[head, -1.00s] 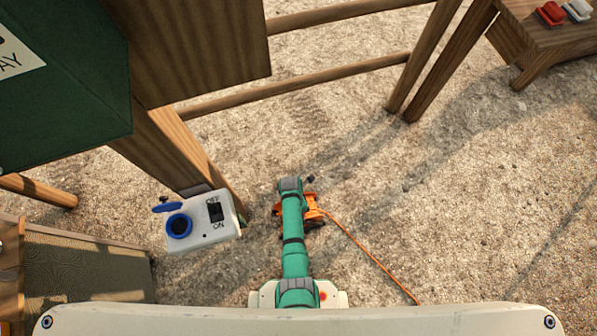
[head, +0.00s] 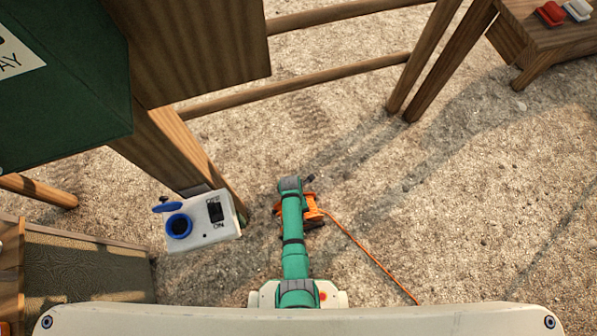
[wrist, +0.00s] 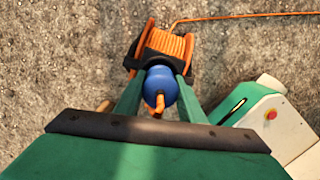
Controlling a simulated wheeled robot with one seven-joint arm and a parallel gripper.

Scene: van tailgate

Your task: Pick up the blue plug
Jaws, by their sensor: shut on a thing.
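The blue plug (wrist: 160,84) shows in the wrist view, with a short orange cable end coming from its near side. My gripper (wrist: 159,80) is shut on the blue plug, one green finger on each side of it. Just beyond the plug in the wrist view is an orange cable reel (wrist: 166,50) with dark parts. I cannot tell whether plug and reel touch. In the head view the reel (head: 314,212) is partly hidden under my green arm, and the plug and fingertips are hidden there.
A white switch box (head: 208,232) with a blue socket (head: 179,226) is on a wooden post left of my arm. An orange cable (head: 365,252) runs across the gravel. A wooden bench (head: 545,35) with red and white items stands at upper right. Gravel right of the arm is open.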

